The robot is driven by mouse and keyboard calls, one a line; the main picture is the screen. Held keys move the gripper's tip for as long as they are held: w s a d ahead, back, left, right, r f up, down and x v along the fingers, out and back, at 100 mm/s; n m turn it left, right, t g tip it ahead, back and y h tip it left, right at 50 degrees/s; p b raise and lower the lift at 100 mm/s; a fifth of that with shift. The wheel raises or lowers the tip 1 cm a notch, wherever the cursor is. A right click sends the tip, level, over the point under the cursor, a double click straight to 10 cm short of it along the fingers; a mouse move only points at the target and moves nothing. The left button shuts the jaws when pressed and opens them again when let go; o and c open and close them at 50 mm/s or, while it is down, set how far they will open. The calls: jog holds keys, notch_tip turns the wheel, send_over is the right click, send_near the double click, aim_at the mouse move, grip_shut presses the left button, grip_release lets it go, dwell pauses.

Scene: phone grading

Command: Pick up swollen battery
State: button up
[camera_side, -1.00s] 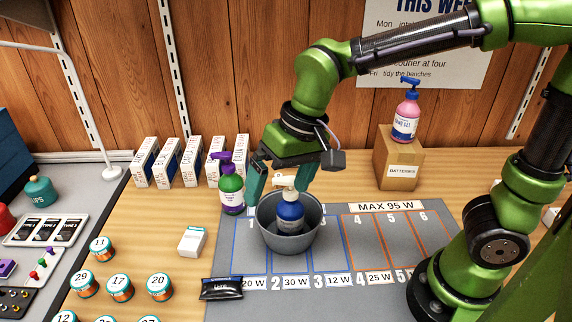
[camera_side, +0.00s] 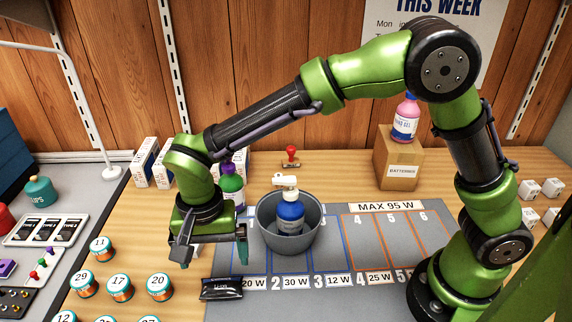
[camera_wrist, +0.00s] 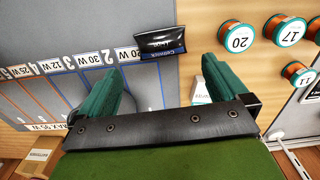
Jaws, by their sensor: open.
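The swollen battery (camera_side: 221,289) is a black pouch marked Li-ion. My gripper (camera_side: 213,258) hangs above and just behind the battery, pointing down. Its two green fingers are apart with nothing between them. They also show spread in the wrist view (camera_wrist: 163,78). The gripper is not touching the battery.
A grey bucket (camera_side: 268,233) with a blue pump bottle (camera_side: 291,217) stands right of my gripper. A white box (camera_wrist: 200,91) is partly hidden by a finger.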

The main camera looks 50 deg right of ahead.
aim_at(220, 284)
notch_tip(220, 284, down, 9)
jog(key=shift+w+f, duration=0.15)
dwell(0.4)
jog(key=shift+c, duration=0.2)
jog(key=c, duration=0.7)
